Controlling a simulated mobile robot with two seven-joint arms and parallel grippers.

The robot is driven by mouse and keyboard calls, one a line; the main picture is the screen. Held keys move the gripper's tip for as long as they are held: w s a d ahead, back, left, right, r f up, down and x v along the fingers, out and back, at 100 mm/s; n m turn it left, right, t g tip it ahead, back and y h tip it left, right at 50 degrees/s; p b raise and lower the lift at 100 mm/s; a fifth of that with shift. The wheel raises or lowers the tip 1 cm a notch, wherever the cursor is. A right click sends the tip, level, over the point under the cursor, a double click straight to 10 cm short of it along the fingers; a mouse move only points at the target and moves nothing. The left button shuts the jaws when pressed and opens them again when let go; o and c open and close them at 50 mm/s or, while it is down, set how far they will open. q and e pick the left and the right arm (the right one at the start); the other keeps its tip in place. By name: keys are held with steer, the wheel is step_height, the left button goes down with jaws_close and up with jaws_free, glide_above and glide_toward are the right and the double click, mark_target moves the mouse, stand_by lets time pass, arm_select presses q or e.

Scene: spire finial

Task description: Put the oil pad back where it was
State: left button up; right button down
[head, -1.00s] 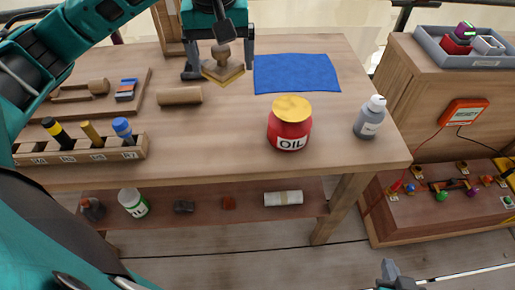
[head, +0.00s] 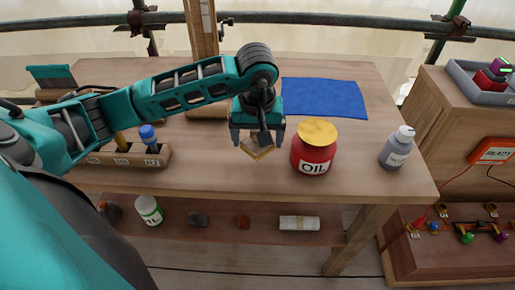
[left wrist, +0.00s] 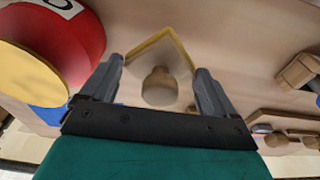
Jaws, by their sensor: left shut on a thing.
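The oil pad (head: 257,151) is a small square wooden block with a yellowish edge and a round knob. It hangs under my left gripper (head: 258,138), just left of the red oil pot (head: 313,151) with its yellow top. In the left wrist view the pad's knob (left wrist: 160,87) stands between the two fingers of my left gripper (left wrist: 158,92), which is shut on the pad. The pot (left wrist: 70,40) is close by at upper left there. The pad looks tilted in the head view. Whether it clears the table is hard to tell. My right gripper is out of view.
A blue cloth (head: 325,98) lies behind the pot. A grey bottle (head: 396,148) stands to its right. A wooden holder (head: 105,158) with upright tools is on the left, partly behind my arm. The tabletop in front of the pot is clear.

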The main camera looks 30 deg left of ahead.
mark_target(258, 150)
arm_select(q)
steer(key=shift+f, duration=2.2)
steer(key=shift+f, duration=0.1)
steer(key=o, duration=0.7)
steer(key=shift+c, duration=0.2)
steer(key=r, duration=0.4)
steer(key=s+r, duration=0.1)
steer(key=r, duration=0.3)
steer(key=d+r, duration=0.1)
steer(key=r, duration=0.3)
steer(key=shift+s+r, duration=0.1)
steer(key=shift+s, duration=0.2)
